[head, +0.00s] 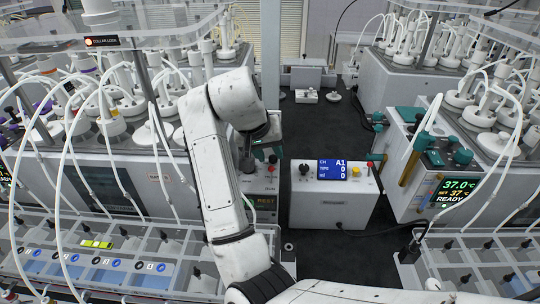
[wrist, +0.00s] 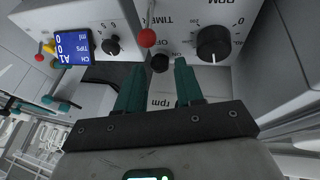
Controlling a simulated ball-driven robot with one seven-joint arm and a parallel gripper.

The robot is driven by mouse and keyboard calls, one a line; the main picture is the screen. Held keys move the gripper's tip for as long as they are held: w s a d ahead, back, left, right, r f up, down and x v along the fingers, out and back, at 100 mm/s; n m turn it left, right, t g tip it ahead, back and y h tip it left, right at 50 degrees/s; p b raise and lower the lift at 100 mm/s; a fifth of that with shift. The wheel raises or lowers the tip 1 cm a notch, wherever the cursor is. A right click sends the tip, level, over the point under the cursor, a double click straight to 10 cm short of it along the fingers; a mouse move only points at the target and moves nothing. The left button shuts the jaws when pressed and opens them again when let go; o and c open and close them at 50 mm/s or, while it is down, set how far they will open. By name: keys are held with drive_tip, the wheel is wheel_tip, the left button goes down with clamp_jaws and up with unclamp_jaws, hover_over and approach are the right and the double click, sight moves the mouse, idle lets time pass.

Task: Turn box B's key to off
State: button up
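My gripper (wrist: 158,78) has two teal fingers, spread apart and empty in the wrist view. A small dark round knob or key (wrist: 160,62) sits on a white panel just past the fingertips, roughly in line with the gap. "ON" is printed upside down near it; its exact turn is unclear. In the head view my gripper (head: 266,150) is over the white control box (head: 262,178) left of centre, partly hidden by my arm. No letter B is readable on any box, so I cannot tell from lettering which is box B.
A red ball-topped lever (wrist: 147,37) stands close to the fingers. A large black rpm dial (wrist: 213,42) is at the right. A box with a blue display (head: 332,170) stands right of my gripper. Tubed reactors (head: 400,40) crowd both sides; a dark aisle runs between.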

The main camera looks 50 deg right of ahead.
drive_tip(key=shift+d+f, duration=0.35)
drive_tip(key=shift+f, duration=0.3)
clamp_jaws()
